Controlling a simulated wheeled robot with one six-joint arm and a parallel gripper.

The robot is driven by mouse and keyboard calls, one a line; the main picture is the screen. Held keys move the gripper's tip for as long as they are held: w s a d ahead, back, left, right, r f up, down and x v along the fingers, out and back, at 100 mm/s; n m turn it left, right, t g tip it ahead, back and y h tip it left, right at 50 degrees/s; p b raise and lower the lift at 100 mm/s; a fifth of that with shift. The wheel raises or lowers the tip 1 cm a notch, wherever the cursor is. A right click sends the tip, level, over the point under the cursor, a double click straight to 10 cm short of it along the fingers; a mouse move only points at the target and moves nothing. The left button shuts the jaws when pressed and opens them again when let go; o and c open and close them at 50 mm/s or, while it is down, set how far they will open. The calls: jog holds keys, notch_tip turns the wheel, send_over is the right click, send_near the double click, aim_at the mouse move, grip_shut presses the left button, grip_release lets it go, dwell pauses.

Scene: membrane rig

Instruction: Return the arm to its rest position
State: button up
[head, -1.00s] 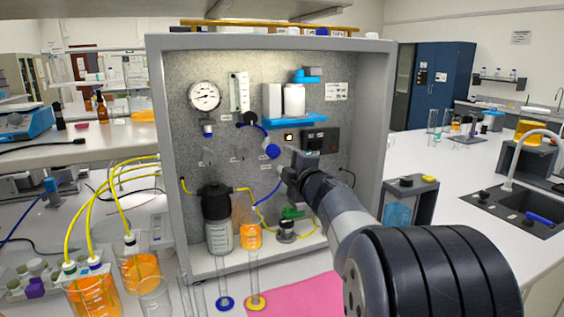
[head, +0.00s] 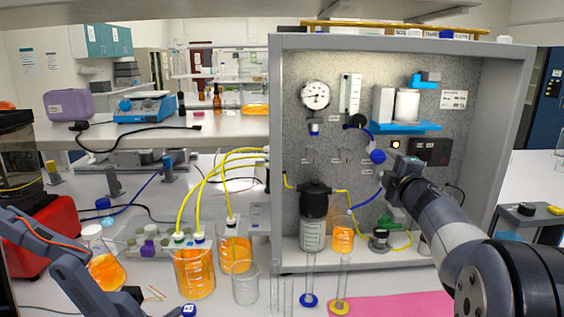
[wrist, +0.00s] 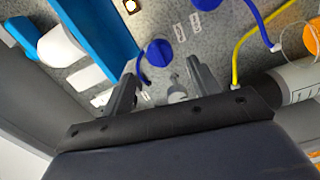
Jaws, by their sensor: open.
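My arm (head: 440,220) reaches in from the lower right toward the grey rig panel (head: 330,105). My gripper (head: 393,166) is in front of the panel, below the blue round knob (head: 377,156). In the wrist view my gripper (wrist: 162,88) has its two fingers spread apart, with nothing held between them. A small grey fitting (wrist: 178,92) on the panel shows in the gap between the fingers. Whether the fingers touch anything cannot be told.
A blue shelf (head: 405,127) juts from the panel above my gripper. A black-capped bottle (head: 313,225), cylinders and a green-handled valve (head: 388,222) stand below. Beakers with orange liquid (head: 194,275) and yellow tubes are at left. A pink mat (head: 400,306) lies in front.

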aim_at(380, 159)
jog(key=w+p, duration=0.1)
jog(key=w, duration=0.5)
jog(key=shift+w, duration=0.2)
jog(key=shift+s, duration=0.15)
jog(key=s+b, duration=0.2)
jog(key=s, duration=0.9)
jog(key=w+p, duration=0.2)
jog(key=w, duration=0.9)
jog(key=shift+w, duration=0.3)
jog(key=m+p, duration=0.1)
jog(key=m, duration=0.1)
jog(key=m+p, duration=0.1)
jog(key=shift+s+r+m, duration=0.15)
jog(key=shift+s+m, duration=0.05)
jog(key=shift+m, duration=0.2)
jog(key=m+p, duration=0.3)
jog(key=m, duration=0.2)
jog(key=shift+m, duration=0.3)
jog(key=m+p, duration=0.4)
jog(key=m, duration=0.1)
jog(key=shift+m, duration=0.3)
jog(key=shift+m+p, duration=1.3)
jog(key=shift+m, duration=0.3)
